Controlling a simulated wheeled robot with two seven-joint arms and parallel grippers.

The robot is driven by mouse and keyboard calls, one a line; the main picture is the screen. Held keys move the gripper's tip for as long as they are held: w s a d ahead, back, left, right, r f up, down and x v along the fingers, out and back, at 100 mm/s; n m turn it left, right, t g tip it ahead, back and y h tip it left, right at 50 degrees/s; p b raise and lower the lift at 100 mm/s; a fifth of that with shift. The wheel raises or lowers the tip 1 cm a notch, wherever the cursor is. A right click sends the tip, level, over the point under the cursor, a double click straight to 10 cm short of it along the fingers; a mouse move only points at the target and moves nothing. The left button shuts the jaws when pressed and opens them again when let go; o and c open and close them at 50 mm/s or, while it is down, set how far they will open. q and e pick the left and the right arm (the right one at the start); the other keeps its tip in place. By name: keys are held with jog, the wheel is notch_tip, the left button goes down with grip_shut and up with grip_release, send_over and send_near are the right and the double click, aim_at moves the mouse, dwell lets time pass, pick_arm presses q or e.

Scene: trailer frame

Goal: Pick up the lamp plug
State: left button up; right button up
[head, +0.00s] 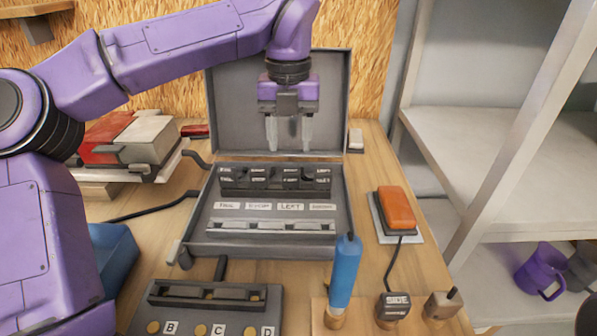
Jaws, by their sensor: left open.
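An orange lamp (396,208) sits on a pale plate at the right of the bench. A dark cable runs from it down to a dark plug labelled SIDE (392,308), which stands near the bench's front edge. I take this as the lamp plug. My left gripper (290,136) is open and empty, fingers pointing down, in front of the raised lid of the grey case. It is apart from the plug, which is farther right and nearer to me. My right gripper does not show.
The open grey case (270,252) holds labelled sockets. A blue-handled tool (345,272) stands left of the plug, and a small brown block (441,305) right of it. A panel marked B, C, D (205,312) lies in front. White shelves (500,150) hold a purple mug (541,270).

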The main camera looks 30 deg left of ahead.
aim_at(291, 170)
pick_arm(q)
jog(key=f, duration=0.8)
jog(key=shift+s+d, duration=0.2)
jog(key=shift+s, duration=0.2)
jog(key=shift+r, duration=0.1)
jog(key=c, duration=0.6)
